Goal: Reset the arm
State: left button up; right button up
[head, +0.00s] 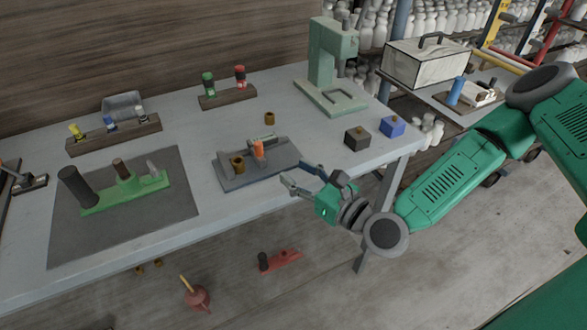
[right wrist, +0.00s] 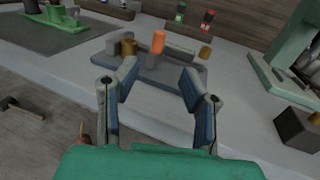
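My right arm (head: 455,170) is green and reaches in from the right in the head view. My right gripper (head: 300,179) is at the front edge of the grey table, just in front of a grey fixture (head: 232,178). In the right wrist view the right gripper (right wrist: 158,88) has its two fingers spread apart with nothing between them. The fixture carries an orange-topped peg (head: 259,150) and a brass bush (head: 237,163). My left gripper is not in either view.
The table (head: 215,205) also holds a green fixture (head: 125,195) on a dark mat, a pale green press (head: 330,70), and a black block (head: 357,139) beside a blue block (head: 392,126).

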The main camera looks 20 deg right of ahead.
jog(key=s+a+f+n+g, duration=0.4)
jog(key=s+f+n+g, duration=0.2)
jog(key=s+f+n, duration=0.25)
jog(key=s+a+f+n+g, duration=0.4)
jog(key=s+f+n+g, duration=0.2)
jog(key=s+f+n, duration=0.3)
jog(key=s+d+f+n+g+h, duration=0.1)
jog(key=s+d+n+g+h, duration=0.1)
jog(key=d+n, duration=0.5)
jog(key=s+d+f+n+g+h, duration=0.1)
jog(key=s+d+n+h, duration=0.3)
jog(key=d+n, duration=0.4)
jog(key=shift+s+f+g+b, duration=0.35)
jog(key=shift+s+g, duration=0.35)
jog(key=shift+s, duration=0.15)
